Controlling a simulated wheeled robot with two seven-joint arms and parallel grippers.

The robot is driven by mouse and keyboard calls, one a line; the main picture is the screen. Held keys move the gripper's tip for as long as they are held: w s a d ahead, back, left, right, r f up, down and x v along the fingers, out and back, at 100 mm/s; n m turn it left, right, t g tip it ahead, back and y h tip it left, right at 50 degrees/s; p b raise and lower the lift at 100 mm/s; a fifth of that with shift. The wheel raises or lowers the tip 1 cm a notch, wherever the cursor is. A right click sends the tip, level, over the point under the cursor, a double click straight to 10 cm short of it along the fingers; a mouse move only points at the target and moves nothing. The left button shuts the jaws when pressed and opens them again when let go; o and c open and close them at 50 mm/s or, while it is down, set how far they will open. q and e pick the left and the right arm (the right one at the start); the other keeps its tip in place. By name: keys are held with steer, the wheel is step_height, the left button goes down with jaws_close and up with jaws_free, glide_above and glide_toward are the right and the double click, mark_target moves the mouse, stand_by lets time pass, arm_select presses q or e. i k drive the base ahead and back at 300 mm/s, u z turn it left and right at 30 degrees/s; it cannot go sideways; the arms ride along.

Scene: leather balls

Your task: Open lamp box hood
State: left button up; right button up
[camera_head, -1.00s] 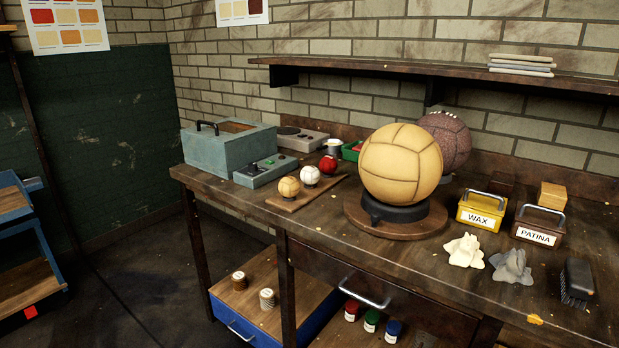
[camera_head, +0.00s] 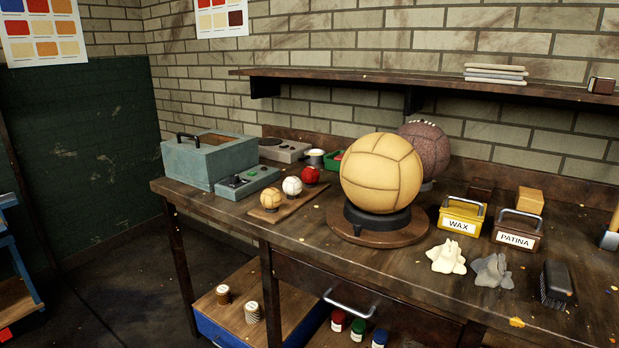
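Neither of my grippers is in view.
The workbench (camera_head: 318,241) holds a large tan ball (camera_head: 381,173) on a stand, a yellow WAX box (camera_head: 462,216), a brown PATINA box (camera_head: 517,231), cloths and a brush (camera_head: 555,284). Three small balls sit on a board (camera_head: 291,204). A shelf (camera_head: 420,86) runs above.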

mark_target(209, 157)
steer(key=u, duration=0.5)
steer(key=k, duration=1.25)
steer(key=u, duration=1.15)
steer(key=i, duration=3.4)
steer(key=z, duration=1)
